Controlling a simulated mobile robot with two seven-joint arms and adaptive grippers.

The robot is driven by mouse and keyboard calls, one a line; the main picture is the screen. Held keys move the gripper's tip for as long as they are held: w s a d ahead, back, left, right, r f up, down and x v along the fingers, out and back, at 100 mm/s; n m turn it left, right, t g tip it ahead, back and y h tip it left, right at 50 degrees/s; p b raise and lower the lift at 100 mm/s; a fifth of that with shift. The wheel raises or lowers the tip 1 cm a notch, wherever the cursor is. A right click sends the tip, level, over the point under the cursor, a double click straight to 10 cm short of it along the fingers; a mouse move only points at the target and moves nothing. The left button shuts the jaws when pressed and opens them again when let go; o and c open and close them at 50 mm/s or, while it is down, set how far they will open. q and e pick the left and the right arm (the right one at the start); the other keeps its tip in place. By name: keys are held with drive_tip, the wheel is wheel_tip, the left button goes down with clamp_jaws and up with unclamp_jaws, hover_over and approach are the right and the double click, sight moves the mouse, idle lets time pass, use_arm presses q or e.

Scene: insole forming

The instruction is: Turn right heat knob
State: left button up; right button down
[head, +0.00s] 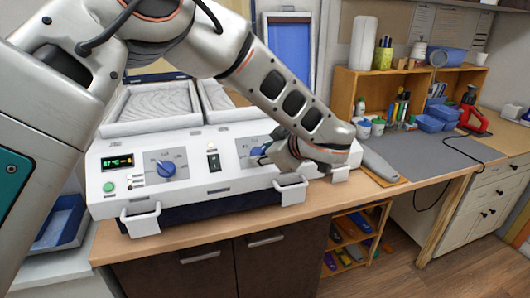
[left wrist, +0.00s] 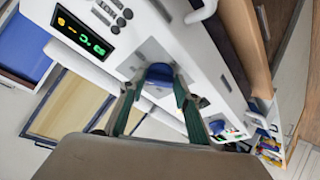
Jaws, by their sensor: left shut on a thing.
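The white forming machine (head: 220,185) stands on the wooden counter, with a left blue heat knob (head: 166,169) and a right blue heat knob (head: 257,152) on its sloped front panel. My left gripper (head: 266,156) reaches the right knob from the right and partly hides it. In the left wrist view the blue knob (left wrist: 158,76) sits between the two fingers of my left gripper (left wrist: 157,84), which are shut on it. The knob's pointer and scale are mostly hidden there. My right gripper is in neither view.
A lit display (head: 117,163) and a green button (head: 109,187) are at the panel's left; a switch (head: 213,160) sits between the knobs. White handles (head: 291,191) jut from the front. A grey mat (head: 420,152) and wooden shelves (head: 385,90) lie to the right.

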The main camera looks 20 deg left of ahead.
use_arm(q)
drive_tip(key=m, duration=0.2)
drive_tip(key=m+t, duration=0.1)
drive_tip(key=m, duration=0.1)
drive_tip(key=shift+s+a+f+h, duration=0.1)
drive_tip(key=shift+s+h, duration=0.1)
drive_tip(key=shift+h, duration=0.1)
drive_tip(key=shift+s+a+m+t+h+b, duration=0.1)
drive_tip(key=shift+m+t+h+b, duration=0.2)
drive_tip(key=shift+m, duration=0.75)
drive_tip(key=shift+a+m+t+h+b, duration=0.1)
drive_tip(key=shift+m+t+h+b, duration=0.15)
drive_tip(key=shift+m, duration=0.8)
drive_tip(key=o, duration=1.1)
drive_tip(key=shift+o, duration=0.2)
wheel_tip(320, 180, up, 10)
